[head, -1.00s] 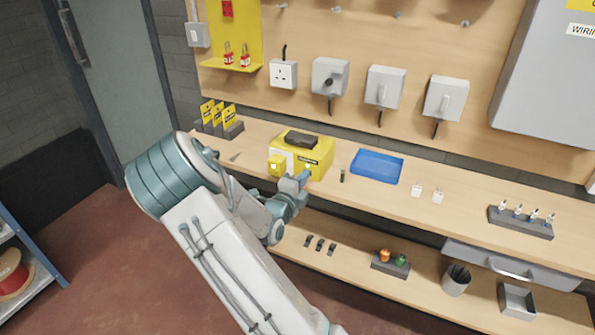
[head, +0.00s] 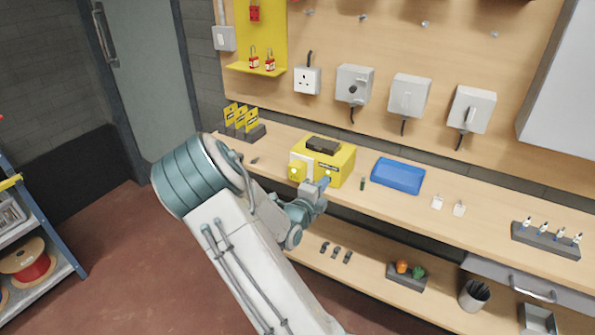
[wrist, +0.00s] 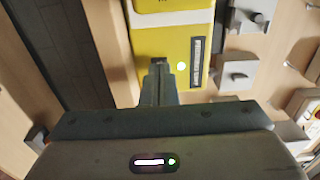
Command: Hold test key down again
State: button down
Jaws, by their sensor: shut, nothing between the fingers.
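The yellow test unit (head: 341,171) stands on the wooden bench with a dark block on top. It fills the upper middle of the wrist view (wrist: 171,40), with a pale lit spot (wrist: 181,66) and a dark label strip on its face. My gripper (head: 323,184) is at the front face of the unit, shut and empty. In the wrist view the closed fingertips (wrist: 158,66) point at the face just left of the lit spot. The test key cannot be made out; the fingertips may cover it. Whether they touch the face, I cannot tell.
A blue tray (head: 398,176) lies right of the unit, with a small dark item (head: 363,183) between them. Yellow tags in a holder (head: 243,124) stand to the left. Switches and a socket (head: 307,80) are on the board behind. A lower shelf holds small parts.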

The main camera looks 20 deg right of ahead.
dwell(0.3)
jog(key=p+v, duration=0.3)
jog(key=v, duration=0.4)
dwell(0.4)
dwell(0.4)
